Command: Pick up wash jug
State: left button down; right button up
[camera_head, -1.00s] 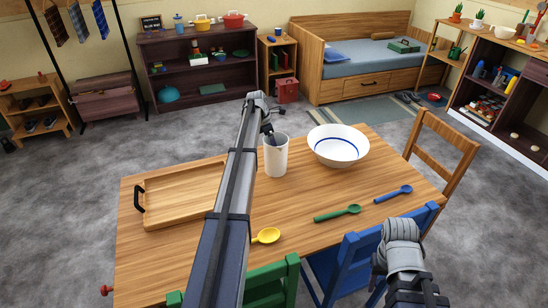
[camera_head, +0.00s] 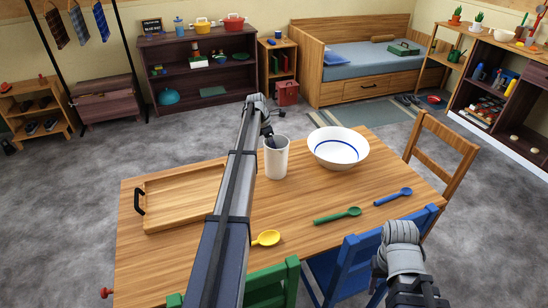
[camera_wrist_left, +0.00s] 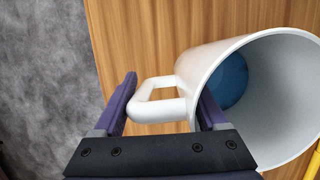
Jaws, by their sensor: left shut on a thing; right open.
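The wash jug (camera_head: 277,161) is a tall white jug near the table's far edge, upright beside the bowl. In the left wrist view the wash jug (camera_wrist_left: 250,85) shows its open mouth, a blue patch inside, and its white handle (camera_wrist_left: 158,98) toward the left. My left gripper (camera_head: 268,136) is at the jug's top; in the left wrist view its purple fingers (camera_wrist_left: 165,105) are on either side of the handle and jug wall, shut on the jug. My right gripper (camera_head: 412,288) is open and empty, near the blue chair; its fingertips are hard to see.
On the wooden table (camera_head: 200,255) are a white bowl (camera_head: 325,158) with a blue ring, a wooden tray (camera_head: 180,196), and yellow (camera_head: 266,238), green (camera_head: 340,215) and blue (camera_head: 393,196) spoons. Green (camera_head: 272,285) and blue (camera_head: 345,265) chairs stand at the near edge, a wooden chair (camera_head: 452,160) at right.

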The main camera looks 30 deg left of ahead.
pick_arm(q)
jog(key=shift+w+r, duration=0.1)
jog(key=shift+w, duration=0.05)
dwell(0.5)
jog(key=shift+r+p, duration=0.1)
jog(key=shift+p, duration=0.2)
notch_tip(320, 180, up, 9)
jog(key=p, duration=0.9)
jog(key=shift+r, duration=0.2)
jog(key=shift+d, duration=0.15)
